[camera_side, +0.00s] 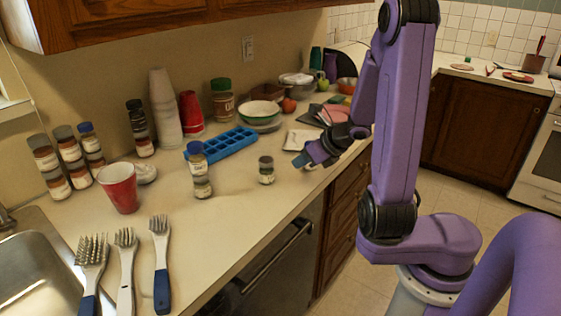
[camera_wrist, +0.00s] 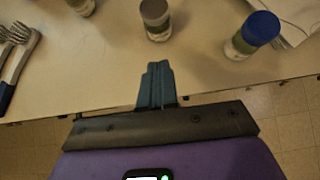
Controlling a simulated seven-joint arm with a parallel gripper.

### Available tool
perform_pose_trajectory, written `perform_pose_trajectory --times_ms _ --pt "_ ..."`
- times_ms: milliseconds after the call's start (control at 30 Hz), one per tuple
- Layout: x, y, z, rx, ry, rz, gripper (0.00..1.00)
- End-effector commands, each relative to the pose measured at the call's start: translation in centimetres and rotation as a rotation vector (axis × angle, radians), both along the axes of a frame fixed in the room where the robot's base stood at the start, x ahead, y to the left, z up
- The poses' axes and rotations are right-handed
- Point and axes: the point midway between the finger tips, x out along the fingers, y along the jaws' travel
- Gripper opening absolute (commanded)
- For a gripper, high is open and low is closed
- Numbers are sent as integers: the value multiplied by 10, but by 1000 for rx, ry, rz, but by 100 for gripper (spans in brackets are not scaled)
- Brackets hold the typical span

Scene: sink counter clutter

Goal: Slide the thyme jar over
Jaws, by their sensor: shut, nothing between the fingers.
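My gripper (camera_wrist: 156,68) is shut and empty, its blue-grey fingers together, over the front of the counter. It also shows in the side view (camera_side: 301,159). A small jar with a grey-brown lid (camera_wrist: 156,20) stands upright just beyond the fingertips, apart from them; in the side view it is the short dark-lidded jar (camera_side: 266,171) left of my gripper. A blue-lidded jar (camera_wrist: 250,36) stands to the right in the wrist view. Another jar (camera_wrist: 83,5) is cut off at the top left. No label is readable, so I cannot tell which jar is thyme.
A tall blue-lidded stack (camera_side: 200,174), a red cup (camera_side: 120,188) and a blue tray (camera_side: 228,144) stand left of my gripper. The counter between the short jar and the tall stack is clear.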

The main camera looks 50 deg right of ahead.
Motion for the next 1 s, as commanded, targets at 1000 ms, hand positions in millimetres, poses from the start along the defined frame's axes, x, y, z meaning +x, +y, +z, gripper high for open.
perform_pose_trajectory --times_ms 1000 --pt "71 -2 -31 -1 1 0 0"
